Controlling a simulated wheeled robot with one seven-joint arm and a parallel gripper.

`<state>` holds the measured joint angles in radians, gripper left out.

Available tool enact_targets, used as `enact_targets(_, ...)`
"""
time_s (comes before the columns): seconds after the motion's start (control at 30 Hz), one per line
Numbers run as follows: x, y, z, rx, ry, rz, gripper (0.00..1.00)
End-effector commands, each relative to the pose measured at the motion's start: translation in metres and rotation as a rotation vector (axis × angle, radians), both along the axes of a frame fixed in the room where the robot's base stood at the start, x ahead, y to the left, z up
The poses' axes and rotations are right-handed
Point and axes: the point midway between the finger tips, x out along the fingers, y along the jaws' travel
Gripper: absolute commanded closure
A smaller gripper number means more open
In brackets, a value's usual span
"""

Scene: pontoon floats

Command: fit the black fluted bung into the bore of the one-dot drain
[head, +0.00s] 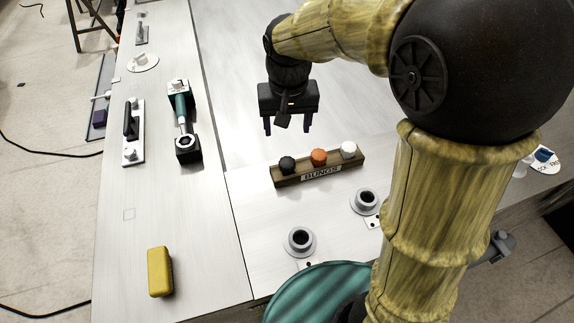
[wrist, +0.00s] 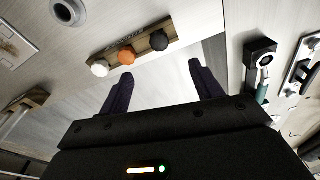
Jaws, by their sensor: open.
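The black fluted bung (head: 287,165) stands in the left place of a wooden rack marked BUNGS (head: 321,174). It also shows in the wrist view (wrist: 159,41), at the right end of the row. My gripper (head: 287,128) is open and empty, above and behind the rack, apart from the bung; its fingers point down. Two grey drains with dark open bores stand in front of the rack. The nearer drain (head: 299,241) has a partly hidden label on which I see one dot.
An orange bung (head: 319,157) and a white bung (head: 348,149) stand beside the black one in the rack. A yellow block (head: 159,271) lies at the front left. Tools and fixtures (head: 183,122) stand at the left. The table between rack and yellow block is clear.

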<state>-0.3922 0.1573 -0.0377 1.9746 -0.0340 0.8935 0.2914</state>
Motion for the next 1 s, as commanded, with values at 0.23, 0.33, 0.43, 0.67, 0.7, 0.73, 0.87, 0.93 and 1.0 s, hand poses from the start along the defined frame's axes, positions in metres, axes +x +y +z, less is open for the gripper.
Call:
enact_targets(0.23, 0.003, 0.0, -0.029, -0.003, 0.007, 0.0, 0.35)
enact_targets(0.33, 0.005, 0.0, -0.047, -0.002, 0.007, -0.001, 0.35)
enact_targets(0.43, 0.008, 0.0, -0.064, -0.002, 0.007, -0.001, 0.35)
enact_targets(0.67, 0.012, 0.0, -0.1, -0.002, 0.006, 0.0, 0.35)
enact_targets(0.7, 0.013, 0.0, -0.105, -0.001, 0.005, 0.0, 0.35)
enact_targets(0.73, 0.013, 0.0, -0.109, -0.001, 0.005, 0.0, 0.35)
enact_targets(0.87, 0.015, 0.001, -0.119, 0.0, 0.002, 0.0, 0.35)
enact_targets(0.93, 0.015, 0.001, -0.12, 0.0, 0.001, 0.0, 0.35)
enact_targets(1.0, 0.015, 0.001, -0.121, 0.0, 0.0, 0.0, 0.35)
